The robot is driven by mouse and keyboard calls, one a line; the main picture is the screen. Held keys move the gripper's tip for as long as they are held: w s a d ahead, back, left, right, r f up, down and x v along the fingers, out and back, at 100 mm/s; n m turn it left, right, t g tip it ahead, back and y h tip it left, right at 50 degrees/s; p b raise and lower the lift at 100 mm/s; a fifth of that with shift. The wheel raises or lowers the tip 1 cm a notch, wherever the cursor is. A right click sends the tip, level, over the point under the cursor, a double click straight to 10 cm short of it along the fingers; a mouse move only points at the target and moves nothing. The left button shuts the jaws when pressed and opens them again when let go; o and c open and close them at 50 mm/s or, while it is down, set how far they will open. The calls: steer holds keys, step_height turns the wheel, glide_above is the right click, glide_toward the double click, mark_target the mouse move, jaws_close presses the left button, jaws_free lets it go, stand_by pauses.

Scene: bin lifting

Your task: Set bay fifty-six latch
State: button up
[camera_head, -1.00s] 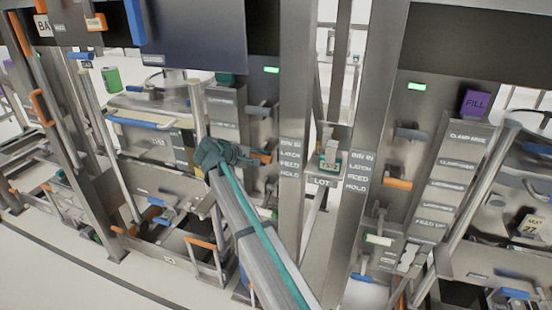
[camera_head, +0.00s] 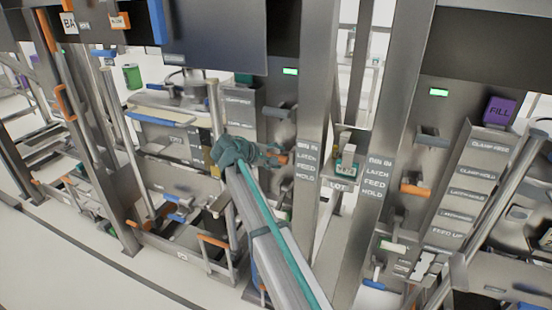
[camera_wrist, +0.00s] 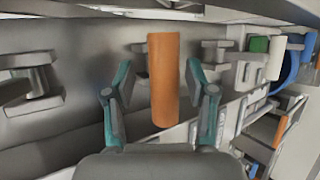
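An orange cylindrical handle (camera_wrist: 165,100) stands out from a grey metal panel in the wrist view. My gripper (camera_wrist: 158,78) has its teal fingers apart, one on each side of the handle, with a visible gap on both sides. In the head view my gripper (camera_head: 268,157) is at the orange handle (camera_head: 279,157), left of a post label (camera_head: 307,160) reading BIN IN, LATCH, FEED, HOLD. The fingers partly hide that handle. I cannot read a bay number fifty-six.
A grey lever (camera_head: 281,111) sits above the handle, below a green light (camera_head: 290,71). The right panel has another orange handle (camera_head: 415,190) and a purple FILL block (camera_head: 499,111). Metal posts (camera_head: 315,110) stand close to the right of my gripper.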

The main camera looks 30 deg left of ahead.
steer(key=shift+s, duration=0.15)
steer(key=v, duration=1.2)
stand_by(0.6)
